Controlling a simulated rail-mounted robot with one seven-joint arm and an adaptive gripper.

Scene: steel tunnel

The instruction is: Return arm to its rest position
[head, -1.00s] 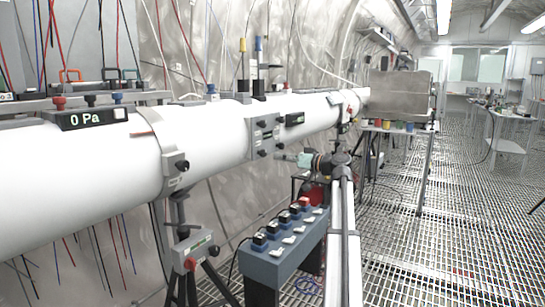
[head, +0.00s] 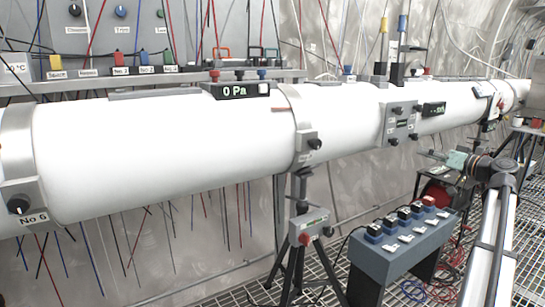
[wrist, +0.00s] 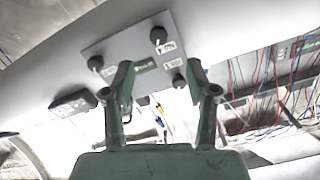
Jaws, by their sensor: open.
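My gripper (head: 428,154) is at the right in the head view, in front of and just below the long white tube (head: 180,145). It points left, is small there, and looks empty. The wrist view shows my gripper (wrist: 159,75) with its two green-grey fingers spread apart and nothing between them. Beyond the fingers is a grey panel with dark knobs (wrist: 140,45), mounted on the tube. The same knob panel (head: 400,122) shows above and left of my gripper in the head view. The gap between fingertips and panel is hard to judge.
A 0 Pa display (head: 236,91) sits on the tube, with a shelf of instruments behind. Grated floor lies below.

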